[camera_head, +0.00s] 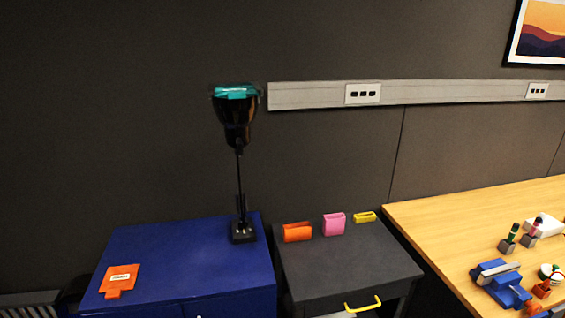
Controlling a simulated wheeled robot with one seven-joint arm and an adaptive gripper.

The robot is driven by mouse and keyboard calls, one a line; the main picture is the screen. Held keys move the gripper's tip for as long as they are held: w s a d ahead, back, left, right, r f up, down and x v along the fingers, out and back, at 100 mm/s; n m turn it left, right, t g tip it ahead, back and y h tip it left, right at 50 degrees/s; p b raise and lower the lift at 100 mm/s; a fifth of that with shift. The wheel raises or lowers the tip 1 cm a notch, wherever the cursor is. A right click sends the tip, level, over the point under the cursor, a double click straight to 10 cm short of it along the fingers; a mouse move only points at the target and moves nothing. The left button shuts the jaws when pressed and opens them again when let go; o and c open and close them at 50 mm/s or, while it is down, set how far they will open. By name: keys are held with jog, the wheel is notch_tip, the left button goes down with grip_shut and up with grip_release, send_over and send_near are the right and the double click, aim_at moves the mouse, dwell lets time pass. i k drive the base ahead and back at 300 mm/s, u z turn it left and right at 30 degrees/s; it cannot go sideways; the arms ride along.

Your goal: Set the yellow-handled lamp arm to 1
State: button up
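A black desk lamp (239,160) stands upright on the blue cabinet (180,258), with its square black base near the cabinet's back right corner. A thin stem rises from the base to a dark lamp head (236,122). A teal piece (236,92) sits at the top of the head. I see no yellow handle on this lamp, and no scale or number mark on it is readable. My gripper is not in view.
An orange tag (121,278) lies on the blue cabinet. A dark drawer unit (345,262) with a yellow handle (363,304) bears orange, pink and yellow holders. A wooden table (450,233) with several small objects stands at right. A socket rail (310,95) runs along the wall.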

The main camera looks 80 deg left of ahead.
aim_at(242, 225)
jog(key=i, duration=1.25)
jog(key=u, duration=3.55)
jog(key=k, duration=0.55)
jog(key=z, duration=0.45)
jog(key=i, duration=0.95)
jog(key=u, duration=0.55)
